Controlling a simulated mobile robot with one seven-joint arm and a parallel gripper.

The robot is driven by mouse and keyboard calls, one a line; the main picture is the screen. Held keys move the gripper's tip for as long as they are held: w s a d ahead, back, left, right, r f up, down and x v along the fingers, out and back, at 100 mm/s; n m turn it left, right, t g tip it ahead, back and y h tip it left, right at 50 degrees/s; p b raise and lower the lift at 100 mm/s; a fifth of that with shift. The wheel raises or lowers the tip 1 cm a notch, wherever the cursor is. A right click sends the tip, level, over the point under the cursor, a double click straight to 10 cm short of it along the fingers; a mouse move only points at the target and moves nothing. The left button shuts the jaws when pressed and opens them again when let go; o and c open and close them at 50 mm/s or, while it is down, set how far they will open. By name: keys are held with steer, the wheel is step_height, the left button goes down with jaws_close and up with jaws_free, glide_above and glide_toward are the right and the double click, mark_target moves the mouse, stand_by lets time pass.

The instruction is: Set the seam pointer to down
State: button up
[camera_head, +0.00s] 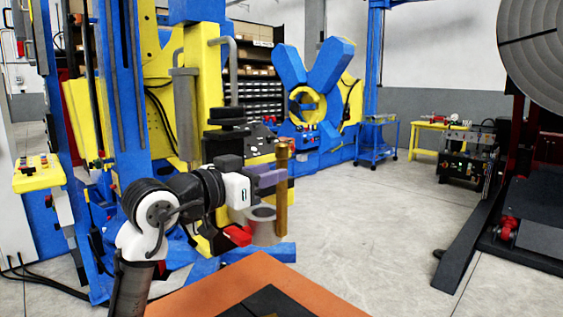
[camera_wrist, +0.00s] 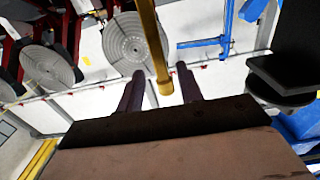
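A brass-brown rod, which looks like the seam pointer (camera_head: 281,198), stands roughly upright in the head view, with a wider knob at its top. My gripper (camera_head: 276,177) reaches it from the left, its purple-grey fingers level with the rod's upper half. In the wrist view the golden rod (camera_wrist: 154,40) comes from the top edge and its thicker end lies between the two fingers of my gripper (camera_wrist: 160,69). Gaps show on both sides of the rod, so the gripper is open. Whether the rod lies fully within finger depth I cannot tell.
A grey metal cylinder (camera_head: 262,227) stands just below my fingers, near a red part (camera_head: 238,235). The blue-yellow positioner frame (camera_head: 200,90) rises behind my wrist. An orange-edged surface (camera_head: 220,288) is in front. Open floor (camera_head: 370,215) lies to the right.

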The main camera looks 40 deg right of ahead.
steer(key=shift+w+d+p, duration=0.15)
steer(key=shift+d+p, duration=0.3)
steer(key=shift+d, duration=1.75)
steer(key=shift+c, duration=0.2)
jaws_close()
